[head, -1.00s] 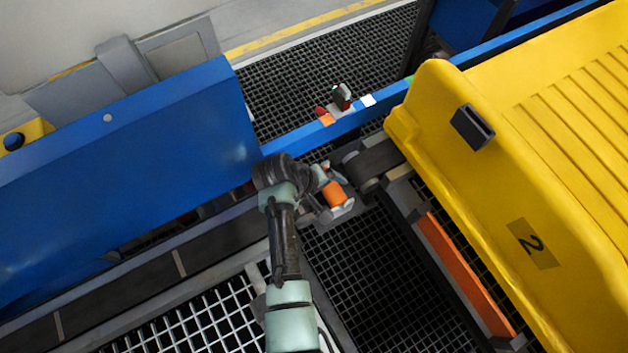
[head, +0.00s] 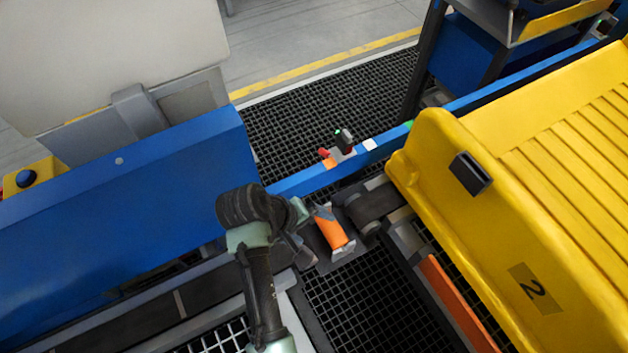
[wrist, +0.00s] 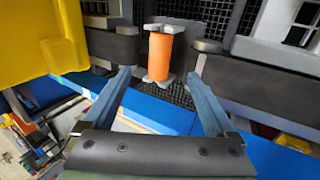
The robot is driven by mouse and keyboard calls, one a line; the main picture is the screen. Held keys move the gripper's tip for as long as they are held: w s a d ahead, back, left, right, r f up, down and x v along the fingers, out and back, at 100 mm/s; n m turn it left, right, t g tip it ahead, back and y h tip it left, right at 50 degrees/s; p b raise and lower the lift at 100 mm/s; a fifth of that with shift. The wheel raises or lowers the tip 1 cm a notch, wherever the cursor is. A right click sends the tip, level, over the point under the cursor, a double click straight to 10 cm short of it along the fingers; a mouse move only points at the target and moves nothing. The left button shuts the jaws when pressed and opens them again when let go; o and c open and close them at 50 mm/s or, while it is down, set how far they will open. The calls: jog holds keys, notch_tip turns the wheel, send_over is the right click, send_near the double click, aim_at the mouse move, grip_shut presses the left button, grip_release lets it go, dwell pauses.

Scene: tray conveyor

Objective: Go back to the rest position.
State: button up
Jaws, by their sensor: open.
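My gripper (wrist: 160,104) is open in the wrist view, its two blue-grey fingers spread wide with nothing held between them. An orange roller (wrist: 160,54) with pale ends shows just beyond the fingertips, apart from them as far as I can tell. In the head view the orange roller (head: 331,232) lies in the gap between the dark belt sections, to the right of my arm's end. My arm comes up from the bottom of the head view, and its wrist hides the fingers there.
A large yellow tray (head: 508,262) marked 2 fills the right side. A blue guard (head: 120,205) stands at left, and a blue rail (head: 310,178) with small sensors runs behind the roller. Dark grating (head: 365,300) lies below.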

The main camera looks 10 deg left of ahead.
jog(key=w+a+r+m+t+y, duration=0.1)
jog(key=w+r+t, duration=0.2)
jog(key=w+r, duration=0.35)
jog(key=w+a+r+m+t+y, duration=0.1)
jog(key=w+r+t+y, duration=0.2)
jog(key=r, duration=0.6)
jog(key=w+d+r+m+t, duration=0.1)
jog(key=w+r+t, duration=0.2)
jog(key=r, duration=0.6)
jog(key=w+r+m+t, duration=0.1)
jog(key=w+r+t, duration=0.15)
jog(key=r, duration=0.65)
jog(key=s+d+r+m+t+p, duration=0.1)
jog(key=s+r+t, duration=0.15)
jog(key=r, duration=0.75)
jog(key=s+d+r+m+t, duration=0.15)
jog(key=r+t, duration=0.25)
jog(key=r, duration=0.5)
jog(key=s+d+r+t, duration=0.3)
jog(key=s+r+t, duration=0.3)
jog(key=s+r, duration=0.7)
notch_tip(320, 180, up, 3)
jog(key=shift+s+r+m, duration=0.1)
jog(key=shift+s+m, duration=0.05)
jog(key=shift+m, duration=0.2)
jog(key=shift+a, duration=0.1)
